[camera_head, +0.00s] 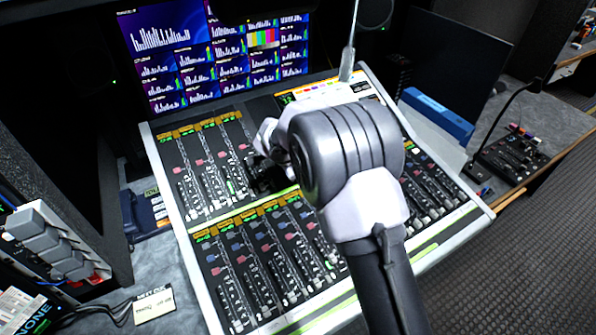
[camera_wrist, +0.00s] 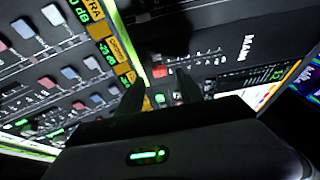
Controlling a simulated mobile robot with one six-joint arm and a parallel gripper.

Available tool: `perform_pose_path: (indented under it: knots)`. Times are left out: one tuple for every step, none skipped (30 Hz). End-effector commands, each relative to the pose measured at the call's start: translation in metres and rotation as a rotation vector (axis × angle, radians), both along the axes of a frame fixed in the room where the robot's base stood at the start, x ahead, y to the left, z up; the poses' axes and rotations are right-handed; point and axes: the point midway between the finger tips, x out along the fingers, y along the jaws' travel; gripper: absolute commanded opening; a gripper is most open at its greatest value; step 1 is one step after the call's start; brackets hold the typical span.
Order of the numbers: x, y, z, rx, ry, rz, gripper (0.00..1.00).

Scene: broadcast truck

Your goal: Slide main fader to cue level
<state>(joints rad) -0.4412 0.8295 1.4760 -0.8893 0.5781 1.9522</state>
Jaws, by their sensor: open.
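The mixing console (camera_head: 452,224) fills the middle of the head view, with two banks of channel faders. My gripper (camera_head: 264,178) is low over its upper bank, right of the upper-left faders, and my arm hides much of the console's middle. In the wrist view my gripper (camera_wrist: 160,92) is open, with two dark fingers apart over a black strip. A label that seems to read MAIN (camera_wrist: 247,47) is on this strip. A red button (camera_wrist: 159,71) and a green-lit button (camera_wrist: 160,97) show near the fingertips. I cannot make out the main fader's cap or whether a finger touches it.
Monitors (camera_head: 215,55) with meter graphs stand behind the console. A dark screen (camera_head: 460,70) and a blue box (camera_head: 438,113) are at the right. A smaller control panel (camera_head: 512,155) lies on the side desk. Grey keys (camera_head: 50,240) are at the lower left.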

Motion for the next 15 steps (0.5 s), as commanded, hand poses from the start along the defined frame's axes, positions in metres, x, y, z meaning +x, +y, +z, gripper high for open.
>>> perform_pose_path:
  knots:
    - [0.005, -0.002, -0.010, 0.000, 0.002, -0.002, 0.44]
    - [0.008, -0.002, -0.014, 0.000, 0.001, -0.001, 0.44]
    - [0.011, -0.003, -0.019, 0.000, 0.001, 0.000, 0.44]
    - [0.013, -0.003, -0.022, -0.001, 0.001, 0.000, 0.44]
    - [0.014, -0.003, -0.024, -0.001, 0.000, 0.001, 0.44]
    - [0.016, -0.004, -0.026, 0.000, -0.001, 0.001, 0.44]
    - [0.017, -0.004, -0.028, -0.001, 0.000, 0.001, 0.44]
    - [0.017, -0.004, -0.029, -0.001, 0.000, 0.001, 0.44]
    - [0.018, -0.004, -0.030, -0.001, 0.000, 0.001, 0.44]
    - [0.018, -0.004, -0.030, -0.001, 0.000, 0.001, 0.44]
    - [0.018, -0.004, -0.030, -0.001, 0.000, 0.001, 0.44]
    - [0.018, -0.004, -0.030, -0.001, 0.000, 0.001, 0.44]
    - [0.018, -0.004, -0.030, -0.001, 0.000, 0.001, 0.44]
    - [0.018, -0.004, -0.030, -0.001, 0.000, 0.001, 0.44]
    - [0.018, -0.004, -0.030, -0.001, 0.000, 0.001, 0.44]
